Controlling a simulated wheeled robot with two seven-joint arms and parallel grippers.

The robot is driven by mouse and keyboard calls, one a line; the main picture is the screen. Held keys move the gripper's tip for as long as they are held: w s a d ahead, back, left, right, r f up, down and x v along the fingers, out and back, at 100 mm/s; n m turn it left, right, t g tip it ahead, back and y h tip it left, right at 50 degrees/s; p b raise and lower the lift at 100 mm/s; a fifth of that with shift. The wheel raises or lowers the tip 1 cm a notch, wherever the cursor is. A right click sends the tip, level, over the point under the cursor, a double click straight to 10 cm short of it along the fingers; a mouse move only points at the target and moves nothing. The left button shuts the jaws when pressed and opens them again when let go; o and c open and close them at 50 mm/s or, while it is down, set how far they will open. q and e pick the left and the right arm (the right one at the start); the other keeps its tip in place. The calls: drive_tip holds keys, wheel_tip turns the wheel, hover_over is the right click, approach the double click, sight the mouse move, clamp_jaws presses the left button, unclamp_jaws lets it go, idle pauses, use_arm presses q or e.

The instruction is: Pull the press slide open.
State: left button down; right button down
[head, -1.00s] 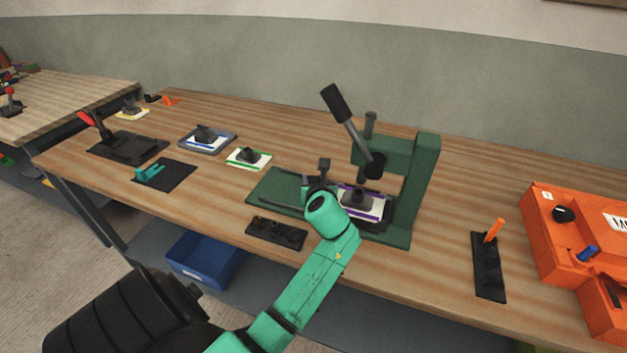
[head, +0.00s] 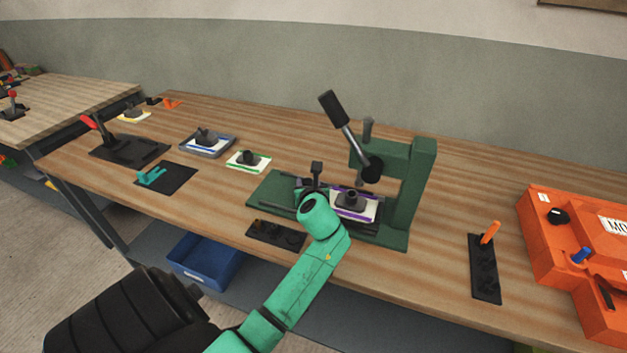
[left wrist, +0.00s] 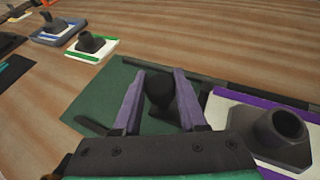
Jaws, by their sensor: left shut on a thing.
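The green press (head: 423,185) stands on the bench, its black-handled lever (head: 334,110) raised. Its slide carries a white and purple plate with a dark mould (head: 352,202), partly out on the left side of the press frame. In the left wrist view this plate (left wrist: 240,103) is just right of the fingers. My left gripper (head: 309,187) is over the green base plate (head: 266,188), left of the mould. In the left wrist view my left gripper (left wrist: 162,75) is shut on a black knob (left wrist: 160,88), the slide's handle. My right gripper is not in view.
A black holder (head: 275,233) lies in front of the base plate. Green-edged (head: 249,161) and blue-edged (head: 207,143) mould plates lie to the left. A black holder with an orange peg (head: 485,265) and an orange machine (head: 575,250) are at right.

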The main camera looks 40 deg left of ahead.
use_arm(q)
drive_tip(key=s+a+p, duration=0.1)
drive_tip(key=a, duration=0.2)
drive_tip(key=s+a+p, duration=0.1)
drive_tip(key=a+p, duration=0.1)
drive_tip(key=a, duration=0.2)
drive_tip(key=s+a+p, duration=0.1)
drive_tip(key=a+p, duration=0.1)
drive_tip(key=a, duration=0.1)
drive_tip(key=shift+s+a, duration=0.3)
drive_tip(key=shift+s, duration=0.1)
drive_tip(key=shift+s+a, duration=0.1)
drive_tip(key=shift+a, duration=0.15)
drive_tip(key=shift+f, duration=0.1)
drive_tip(key=shift+c, duration=2.3)
unclamp_jaws()
drive_tip(key=v, duration=1.4)
drive_tip(key=shift+s+d+r, duration=0.2)
drive_tip(key=shift+d, duration=0.05)
